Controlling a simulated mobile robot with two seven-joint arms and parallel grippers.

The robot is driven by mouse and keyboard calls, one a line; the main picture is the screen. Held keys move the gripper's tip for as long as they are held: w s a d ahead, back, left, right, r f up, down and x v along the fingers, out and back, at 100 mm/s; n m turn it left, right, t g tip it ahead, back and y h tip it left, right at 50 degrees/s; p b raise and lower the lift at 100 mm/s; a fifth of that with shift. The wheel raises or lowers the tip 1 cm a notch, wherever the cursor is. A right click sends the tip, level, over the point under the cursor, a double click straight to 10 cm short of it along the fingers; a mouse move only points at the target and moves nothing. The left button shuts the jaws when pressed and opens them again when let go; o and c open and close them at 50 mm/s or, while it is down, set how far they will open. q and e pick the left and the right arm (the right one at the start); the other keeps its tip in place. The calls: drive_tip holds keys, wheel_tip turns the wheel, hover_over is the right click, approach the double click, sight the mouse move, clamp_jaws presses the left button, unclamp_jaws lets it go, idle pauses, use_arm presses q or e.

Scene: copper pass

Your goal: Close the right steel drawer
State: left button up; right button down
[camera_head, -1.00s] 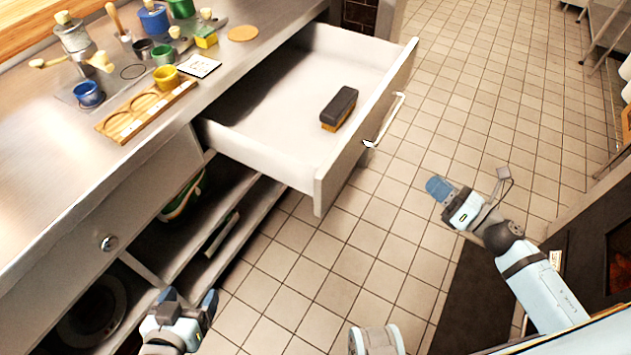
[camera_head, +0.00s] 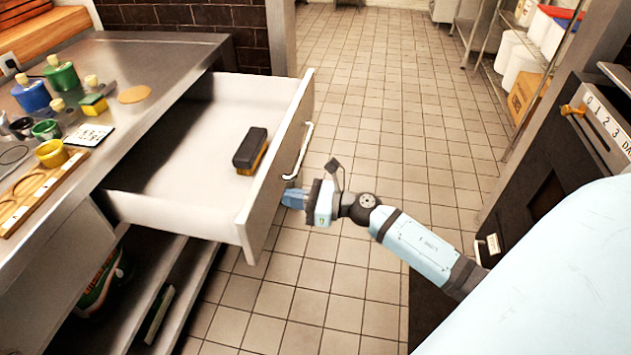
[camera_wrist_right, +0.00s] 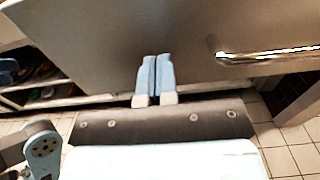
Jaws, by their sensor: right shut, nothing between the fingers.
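The right steel drawer (camera_head: 130,204) stands pulled well out from the counter in the head view. A black brush with a yellow-brown lower part (camera_head: 250,150) lies inside it. The drawer's bar handle (camera_head: 299,152) is on its front panel. My right gripper (camera_head: 288,197) is shut and empty, its fingertips close to the drawer front, below the handle. In the right wrist view the shut fingers (camera_wrist_right: 156,78) point at the grey front panel (camera_wrist_right: 110,45), with the handle (camera_wrist_right: 265,57) to their right. I cannot tell whether they touch the panel. My left gripper is out of view.
The steel counter (camera_head: 140,62) holds paint pots, a wooden holder (camera_head: 40,195) and a card. Open shelves (camera_head: 150,290) lie under the drawer. An oven (camera_head: 560,170) stands at the right. Tiled floor (camera_head: 390,100) is clear beyond my arm.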

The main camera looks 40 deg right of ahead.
drive_tip(key=shift+x, duration=1.1)
drive_tip(key=b+x, duration=0.1)
drive_tip(key=x, duration=2.1)
drive_tip(key=shift+a+f, duration=0.1)
drive_tip(key=shift+a, duration=0.05)
drive_tip(key=b, duration=0.5)
hover_over(154, 190)
drive_tip(key=shift+s+d, duration=0.35)
drive_tip(key=shift+w+a, duration=0.35)
drive_tip(key=shift+r, duration=0.25)
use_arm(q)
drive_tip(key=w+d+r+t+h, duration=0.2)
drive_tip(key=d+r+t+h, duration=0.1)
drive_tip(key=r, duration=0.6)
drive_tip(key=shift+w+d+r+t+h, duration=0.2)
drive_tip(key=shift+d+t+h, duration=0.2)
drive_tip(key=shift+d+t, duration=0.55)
use_arm(e)
drive_tip(key=shift+r, duration=0.1)
